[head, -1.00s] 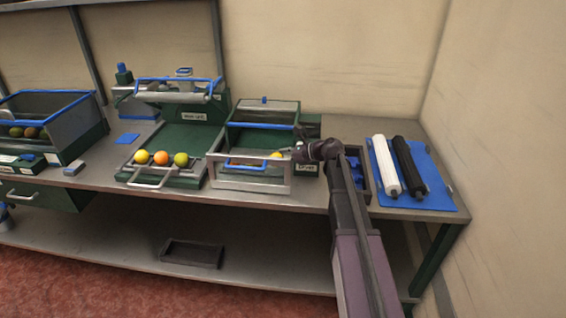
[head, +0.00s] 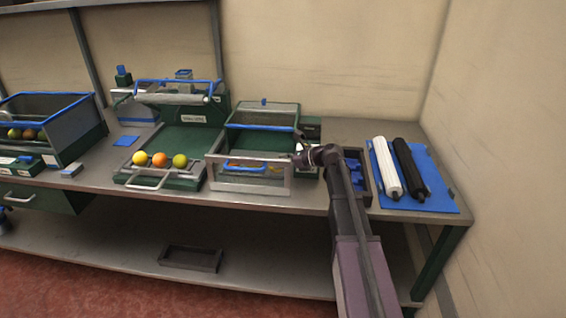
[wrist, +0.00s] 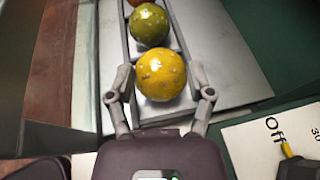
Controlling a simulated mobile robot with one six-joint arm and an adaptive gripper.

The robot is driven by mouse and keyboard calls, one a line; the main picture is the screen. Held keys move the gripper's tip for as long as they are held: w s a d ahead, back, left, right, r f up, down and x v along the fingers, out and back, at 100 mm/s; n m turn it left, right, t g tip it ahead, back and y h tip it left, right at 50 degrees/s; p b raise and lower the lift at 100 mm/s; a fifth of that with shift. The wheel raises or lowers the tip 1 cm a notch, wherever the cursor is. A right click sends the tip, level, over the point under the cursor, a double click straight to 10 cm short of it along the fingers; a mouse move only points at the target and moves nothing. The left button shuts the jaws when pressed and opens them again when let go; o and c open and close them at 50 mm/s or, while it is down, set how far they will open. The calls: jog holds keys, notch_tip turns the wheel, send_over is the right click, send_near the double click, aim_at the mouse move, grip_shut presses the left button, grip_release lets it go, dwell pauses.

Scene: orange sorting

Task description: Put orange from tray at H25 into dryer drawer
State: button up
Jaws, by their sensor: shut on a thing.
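A yellow orange (wrist: 161,73) sits between the two fingers of my gripper (wrist: 160,88) in the wrist view, and the fingers are shut on it. A green-yellow orange (wrist: 149,25) lies just beyond it in the same pale channel, with the edge of an orange-coloured one at the top. In the head view my gripper (head: 299,158) is low at the right end of the dryer drawer (head: 249,187), which has a framed clear front. Fruit inside shows only dimly through that front. The row in the wrist view appears to be in this drawer.
A green tray (head: 190,139) left of the drawer holds a yellow, an orange and a green-yellow fruit along its front. A crate (head: 75,130) with fruit stands further left. A dark box (head: 364,187) and a blue mat (head: 432,200) with two rollers are to the right.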

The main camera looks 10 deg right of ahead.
jog(key=shift+f, duration=0.1)
jog(key=o, duration=1.1)
jog(key=shift+o, duration=0.2)
jog(key=shift+w+r, duration=0.15)
jog(key=shift+r, duration=0.05)
jog(key=shift+d+r+p, duration=0.1)
jog(key=shift+r+p, duration=0.35)
jog(key=shift+p, duration=0.2)
jog(key=shift+s+d+r, duration=0.15)
jog(key=shift+s+r, duration=0.05)
jog(key=p+v, duration=0.4)
jog(key=v, duration=0.7)
jog(key=shift+s+d, duration=0.2)
jog(key=shift+f, duration=0.1)
